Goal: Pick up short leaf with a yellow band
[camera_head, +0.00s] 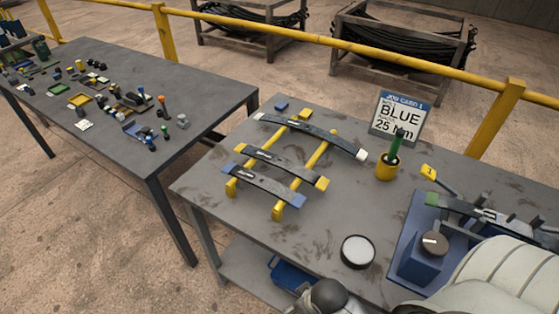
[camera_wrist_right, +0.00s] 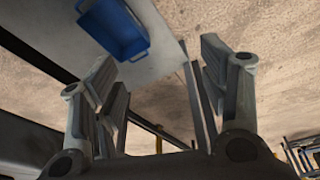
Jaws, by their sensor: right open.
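Three dark, curved leaves lie across the yellow rack (camera_head: 278,212) in the head view. The front leaf (camera_head: 262,185) has blue ends, and the longer back leaf (camera_head: 310,132) has a white right end. My right gripper (camera_wrist_right: 158,72) is open and empty in the right wrist view, with no leaf between its fingers. My left gripper is in neither view.
A job card sign (camera_head: 400,115) reads BLUE 25 Nm, beside a yellow cup (camera_head: 387,169). A round white-topped dish (camera_head: 357,251) and a blue fixture (camera_head: 420,262) stand right of the rack. A blue bin (camera_wrist_right: 118,30) sits below. The left table (camera_head: 95,130) holds many small parts.

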